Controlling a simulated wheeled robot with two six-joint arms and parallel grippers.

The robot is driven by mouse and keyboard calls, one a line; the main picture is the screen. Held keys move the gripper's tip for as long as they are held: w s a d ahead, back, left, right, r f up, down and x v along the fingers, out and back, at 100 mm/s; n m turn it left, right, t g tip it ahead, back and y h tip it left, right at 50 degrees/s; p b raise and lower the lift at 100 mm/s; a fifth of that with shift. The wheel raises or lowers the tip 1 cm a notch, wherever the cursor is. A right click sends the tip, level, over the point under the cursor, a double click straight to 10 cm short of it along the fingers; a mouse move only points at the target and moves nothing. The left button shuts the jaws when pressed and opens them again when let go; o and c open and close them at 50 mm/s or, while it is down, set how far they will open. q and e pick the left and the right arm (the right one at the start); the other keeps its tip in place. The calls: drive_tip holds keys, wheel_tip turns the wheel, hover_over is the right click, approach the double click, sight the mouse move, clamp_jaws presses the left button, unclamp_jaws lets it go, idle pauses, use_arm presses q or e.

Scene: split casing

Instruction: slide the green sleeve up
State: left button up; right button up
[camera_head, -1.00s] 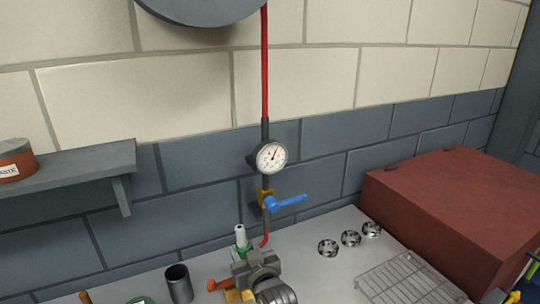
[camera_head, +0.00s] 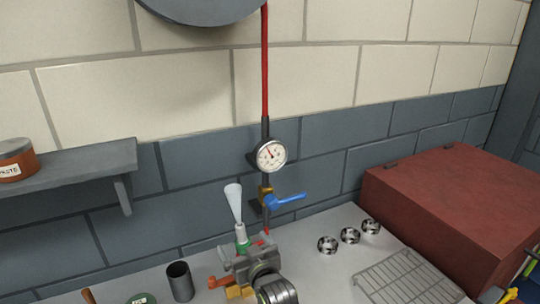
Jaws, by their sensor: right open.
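The green sleeve (camera_head: 243,246) shows as a small green band on an upright fitting, with a pale stem above it. A white cone-shaped plume (camera_head: 234,203) rises from the top of the stem. My right gripper (camera_head: 246,257) is open, at and just below the sleeve, and hides the lower part of the fitting. I cannot tell whether its fingers touch the sleeve. The round gauge (camera_head: 271,155) hangs on the pipe behind, its needle pointing up and left. My left gripper is not in view.
A blue-handled valve (camera_head: 286,200) sits under the gauge. A grey cup (camera_head: 181,281) stands left of the fitting. Several metal knobs (camera_head: 350,236), a wire rack (camera_head: 402,280) and a red box (camera_head: 450,205) are to the right. A shelf (camera_head: 85,172) juts out at left.

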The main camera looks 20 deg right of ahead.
drive_tip(key=shift+s, duration=0.1)
idle(0.4)
drive_tip(key=s+p, duration=0.2)
drive_tip(key=s, duration=0.6)
drive_tip(key=shift+s+d+p, duration=0.2)
drive_tip(key=shift+s+p, duration=0.15)
idle(0.4)
drive_tip(key=shift+f, duration=0.1)
